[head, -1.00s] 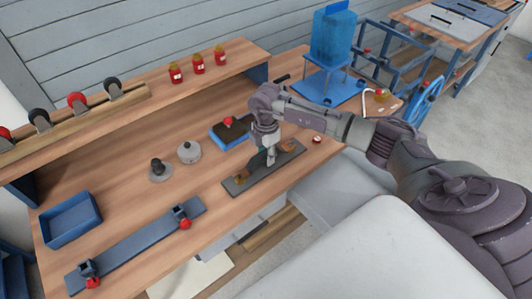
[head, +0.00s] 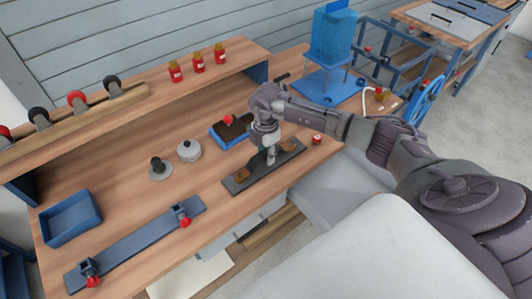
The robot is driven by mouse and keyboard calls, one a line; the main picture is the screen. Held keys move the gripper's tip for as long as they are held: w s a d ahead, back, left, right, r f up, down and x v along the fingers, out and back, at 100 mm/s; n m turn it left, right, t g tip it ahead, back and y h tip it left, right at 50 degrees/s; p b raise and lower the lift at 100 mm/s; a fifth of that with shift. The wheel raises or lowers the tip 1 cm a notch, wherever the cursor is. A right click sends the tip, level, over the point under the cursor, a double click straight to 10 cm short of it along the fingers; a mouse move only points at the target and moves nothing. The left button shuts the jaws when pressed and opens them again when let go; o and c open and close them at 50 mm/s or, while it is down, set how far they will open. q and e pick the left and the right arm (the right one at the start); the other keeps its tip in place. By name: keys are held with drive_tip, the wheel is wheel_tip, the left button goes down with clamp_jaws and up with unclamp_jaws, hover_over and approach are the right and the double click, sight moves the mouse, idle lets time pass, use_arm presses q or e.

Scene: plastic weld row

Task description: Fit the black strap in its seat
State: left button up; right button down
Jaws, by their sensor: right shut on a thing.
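A long dark grey plate (head: 258,180) lies on the bench near its front edge. Two brown-orange blocks sit on it, a left one (head: 242,175) and a right one (head: 288,146). My right gripper (head: 270,160) points down over the middle of the plate, between the blocks. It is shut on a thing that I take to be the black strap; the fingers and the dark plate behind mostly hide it. I cannot tell whether it touches its seat. My left gripper is not in view.
A blue box with a dark top and red knob (head: 228,131) stands behind the plate. A grey round pot (head: 188,151), a blue tray (head: 70,219) and a blue rail with red knobs (head: 135,244) are at left.

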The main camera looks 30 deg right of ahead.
drive_tip(key=shift+f, duration=0.45)
idle(0.3)
drive_tip(key=shift+c, duration=1.4)
unclamp_jaws()
drive_tip(key=shift+r, duration=0.1)
drive_tip(key=shift+r+p, duration=2.7)
drive_tip(key=shift+r, duration=0.8)
